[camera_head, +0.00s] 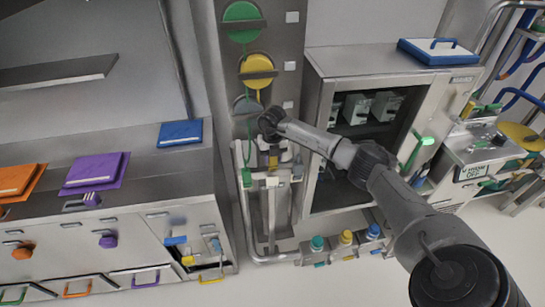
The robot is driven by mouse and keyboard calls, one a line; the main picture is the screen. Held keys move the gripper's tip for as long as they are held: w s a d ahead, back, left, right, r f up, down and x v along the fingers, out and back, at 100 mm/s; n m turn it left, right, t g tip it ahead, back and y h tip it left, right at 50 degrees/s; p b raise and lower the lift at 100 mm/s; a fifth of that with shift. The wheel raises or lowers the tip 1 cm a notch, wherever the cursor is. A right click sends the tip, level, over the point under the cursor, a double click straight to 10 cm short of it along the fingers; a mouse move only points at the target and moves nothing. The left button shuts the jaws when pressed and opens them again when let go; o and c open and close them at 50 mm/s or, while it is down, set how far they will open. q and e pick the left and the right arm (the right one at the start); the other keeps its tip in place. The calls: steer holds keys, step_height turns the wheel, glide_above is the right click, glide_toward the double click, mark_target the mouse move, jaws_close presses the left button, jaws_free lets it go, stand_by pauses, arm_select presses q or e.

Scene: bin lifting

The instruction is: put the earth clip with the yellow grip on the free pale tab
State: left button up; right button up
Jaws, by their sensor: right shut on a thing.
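My right gripper (271,158) hangs below its wrist in front of the grey column, small and partly hidden by my own arm. It is shut on the earth clip, whose yellow grip (286,156) shows as a small patch at the jaws. Pale tabs are on the column beside the reels: one at the top (292,17), one in the middle (290,66) and one lower (288,104). A pale block (271,182) sits on the rail just below the gripper. I cannot tell which pale piece is the free tab. My left gripper is out of view.
Green (242,21) and yellow (257,71) round discs are on the column. A clip with a green grip (246,177) is on the pipe frame at left. An open steel cabinet (365,110) stands right of the column. Several coloured knobs (346,238) are below.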

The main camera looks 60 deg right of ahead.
mark_target(272, 167)
steer(key=shift+f, duration=0.2)
steer(key=shift+f+b, duration=0.35)
steer(key=shift+f, duration=0.2)
steer(key=shift+f+b, duration=0.3)
steer(key=shift+f, duration=0.55)
steer(key=shift+f, duration=0.15)
steer(key=shift+f+b, duration=0.65)
steer(key=shift+f, duration=0.3)
steer(key=shift+f, duration=0.25)
